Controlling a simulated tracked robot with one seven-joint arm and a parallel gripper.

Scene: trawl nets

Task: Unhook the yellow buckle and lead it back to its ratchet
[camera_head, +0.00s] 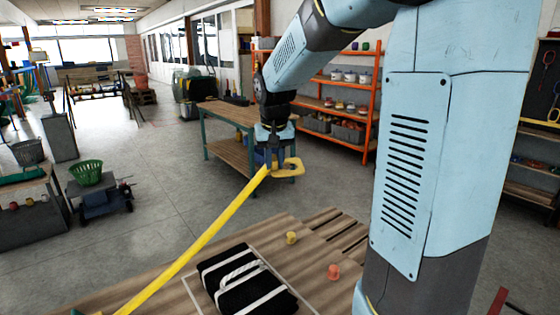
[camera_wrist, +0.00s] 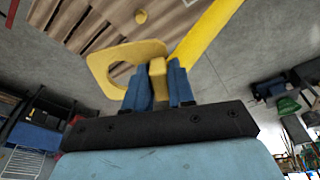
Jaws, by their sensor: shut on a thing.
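The yellow buckle (camera_head: 289,168) is a flat loop in the air above the wooden pallet's far edge. My gripper (camera_head: 270,163) is shut on it, and in the wrist view the blue fingers (camera_wrist: 158,88) pinch its bar beside the open loop (camera_wrist: 112,64). A yellow strap (camera_head: 200,238) runs taut from the buckle down to the lower left, out of the frame. It also shows in the wrist view (camera_wrist: 208,32). The buckle touches only my gripper and the strap. I cannot make out the ratchet in either view.
A black bundle with white straps (camera_head: 245,280) lies on the wooden pallet (camera_head: 310,232). A yellow cup-like piece (camera_head: 291,238) and an orange one (camera_head: 333,271) stand beside it. A green-legged workbench (camera_head: 226,116) is behind my gripper. Open floor (camera_head: 150,180) lies to the left.

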